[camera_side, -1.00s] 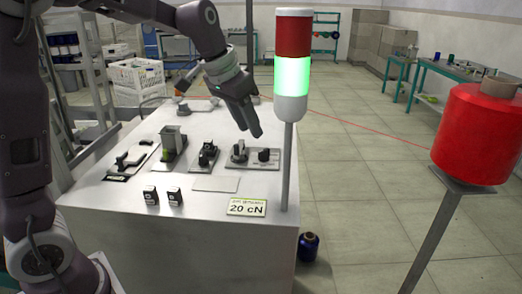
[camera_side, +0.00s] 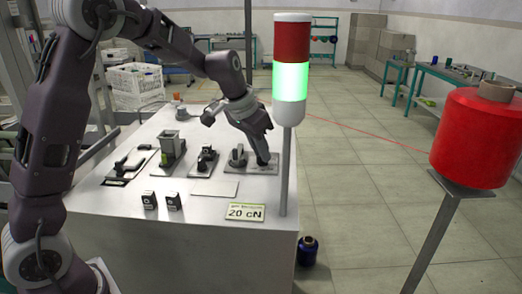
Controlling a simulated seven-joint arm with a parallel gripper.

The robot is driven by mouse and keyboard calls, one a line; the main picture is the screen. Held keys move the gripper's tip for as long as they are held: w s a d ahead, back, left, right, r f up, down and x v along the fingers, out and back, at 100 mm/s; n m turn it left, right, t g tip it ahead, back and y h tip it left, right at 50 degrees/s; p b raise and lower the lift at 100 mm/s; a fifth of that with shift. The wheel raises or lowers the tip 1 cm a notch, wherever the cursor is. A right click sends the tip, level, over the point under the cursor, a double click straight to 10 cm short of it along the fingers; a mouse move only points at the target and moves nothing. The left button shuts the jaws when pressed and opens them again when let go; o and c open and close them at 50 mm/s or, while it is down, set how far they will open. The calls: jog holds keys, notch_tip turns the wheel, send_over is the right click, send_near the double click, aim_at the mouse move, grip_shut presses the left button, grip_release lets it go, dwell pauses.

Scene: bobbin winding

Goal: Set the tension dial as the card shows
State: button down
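The card (camera_side: 245,212) reads 20 cN and stands at the front edge of the white table. The tension unit is a grey plate (camera_side: 235,170) at the table's right side, with a dark upright part (camera_side: 238,157) on its left. The dark knob on its right is mostly hidden behind my gripper. My gripper (camera_side: 262,161) points down at that knob, its tips at or just above it. I cannot tell whether the fingers are open or shut on the knob.
Several fixtures on plates (camera_side: 172,150) stand left of the tension unit. Two small black-and-white blocks (camera_side: 149,200) sit near the front. The signal tower (camera_side: 291,75), lit green, rises close to my gripper's right. A red thread cone (camera_side: 478,138) stands at far right.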

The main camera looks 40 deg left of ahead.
dwell(0.4)
jog(key=n+y, duration=0.1)
jog(key=n, duration=0.3)
jog(key=shift+d+n+y, duration=0.2)
jog(key=shift+n+y, duration=0.2)
jog(key=n, duration=0.2)
jog(key=n+g+y, duration=0.1)
jog(key=n, duration=0.1)
jog(key=shift+w+n+y, duration=0.1)
jog(key=shift+n+y, duration=0.2)
jog(key=n, duration=0.2)
jog(key=n+g+y, duration=0.1)
jog(key=n, duration=0.1)
jog(key=shift+w+d+g, duration=0.1)
jog(key=shift+g, duration=0.2)
jog(key=shift+n+g, duration=0.7)
jog(key=shift+n, duration=1.4)
jog(key=c, duration=1.5)
grip_release()
